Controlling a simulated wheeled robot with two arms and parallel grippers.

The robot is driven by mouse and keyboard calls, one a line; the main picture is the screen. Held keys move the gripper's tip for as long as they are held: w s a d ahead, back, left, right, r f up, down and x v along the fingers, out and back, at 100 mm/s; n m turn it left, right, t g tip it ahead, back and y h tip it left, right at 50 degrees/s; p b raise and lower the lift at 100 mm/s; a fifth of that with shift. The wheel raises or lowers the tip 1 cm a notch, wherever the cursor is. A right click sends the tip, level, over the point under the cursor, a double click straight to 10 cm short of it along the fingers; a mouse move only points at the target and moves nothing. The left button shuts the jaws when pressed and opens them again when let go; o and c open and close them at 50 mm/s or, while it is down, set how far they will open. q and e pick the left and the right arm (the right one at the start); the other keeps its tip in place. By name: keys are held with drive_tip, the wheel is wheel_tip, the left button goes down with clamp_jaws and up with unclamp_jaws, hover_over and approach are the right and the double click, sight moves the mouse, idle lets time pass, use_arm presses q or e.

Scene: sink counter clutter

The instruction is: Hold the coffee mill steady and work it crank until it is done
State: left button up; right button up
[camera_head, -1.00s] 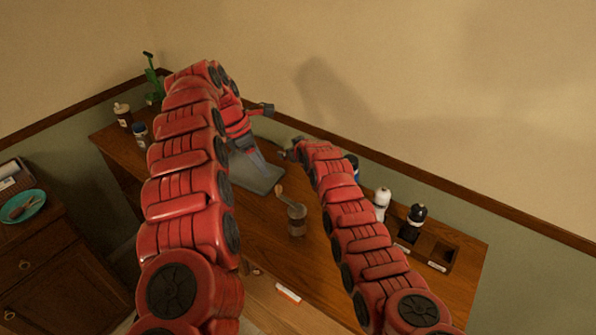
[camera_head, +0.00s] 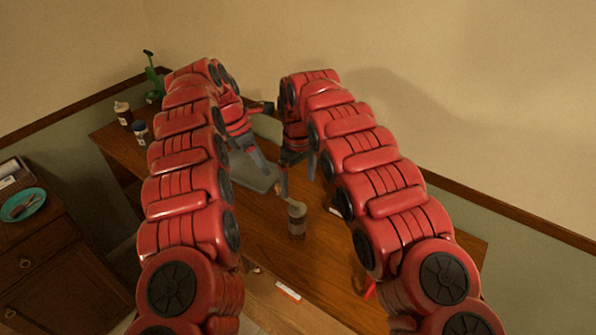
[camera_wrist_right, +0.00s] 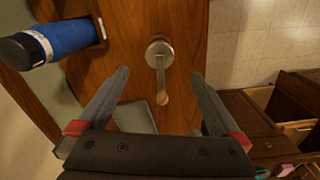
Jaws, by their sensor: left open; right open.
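The coffee mill (camera_head: 297,222), a small grey-brown cylinder, stands upright on the wooden counter in the head view. In the right wrist view, the mill (camera_wrist_right: 159,50) is seen from above, its crank arm ending in a wooden knob (camera_wrist_right: 162,98). My right gripper (camera_head: 297,178) is open just above and behind the mill and partly hides the crank. In its wrist view, the right gripper's open fingers (camera_wrist_right: 160,75) lie either side of the crank, apart from it. My left gripper (camera_head: 265,140) is open and empty, farther back, above a grey flat slab.
The grey slab (camera_head: 262,180) lies behind-left of the mill. A blue cylinder with a black end (camera_wrist_right: 62,42) shows in the wrist view. Bottles (camera_head: 122,112) and a green object (camera_head: 152,75) stand far left. A white-and-red item (camera_head: 288,292) lies in front. My right arm covers the counter's right side.

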sight(298, 205)
wheel_tip(298, 205, down, 12)
drive_tip(key=shift+a+f, duration=0.1)
drive_tip(key=shift+f, duration=0.8)
drive_tip(key=shift+c, duration=0.3)
